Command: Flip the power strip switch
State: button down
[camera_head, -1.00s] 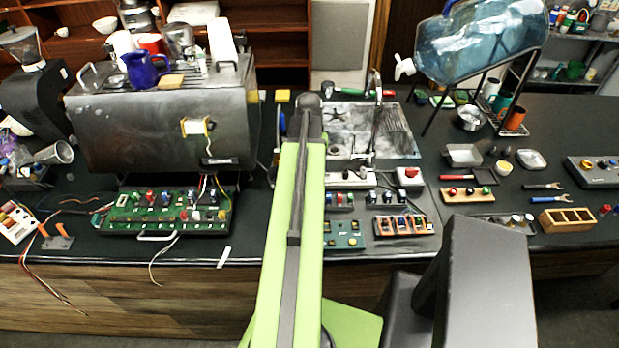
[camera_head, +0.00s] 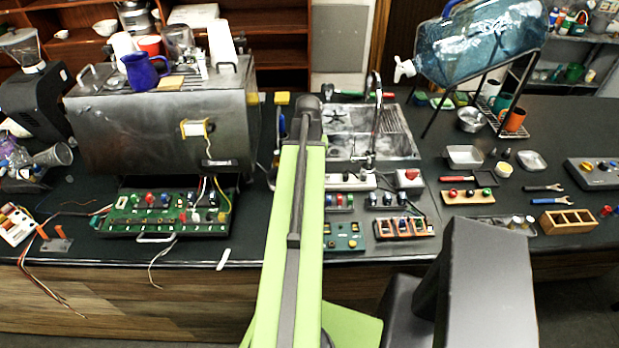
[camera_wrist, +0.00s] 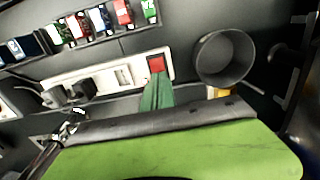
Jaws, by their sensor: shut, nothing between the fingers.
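The white power strip (camera_wrist: 108,77) lies in the middle of the wrist view, with a red switch (camera_wrist: 156,64) at its right end and dark plugs toward its left end. Part of the strip also shows in the head view (camera_head: 350,182), just right of my arm, which hides its left end and the switch. My gripper (camera_wrist: 157,80) has green fingers that are shut and empty. Their tips are right at the lower edge of the red switch; I cannot tell whether they touch it. In the head view my gripper is hidden behind my arm.
A dark round cup (camera_wrist: 222,58) stands close to the right of the switch. Rows of colored switches lie beyond the strip in the wrist view.

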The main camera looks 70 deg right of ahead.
notch_tip(320, 180, up, 6)
jog(key=p, duration=0.5)
jog(key=shift+r, duration=0.1)
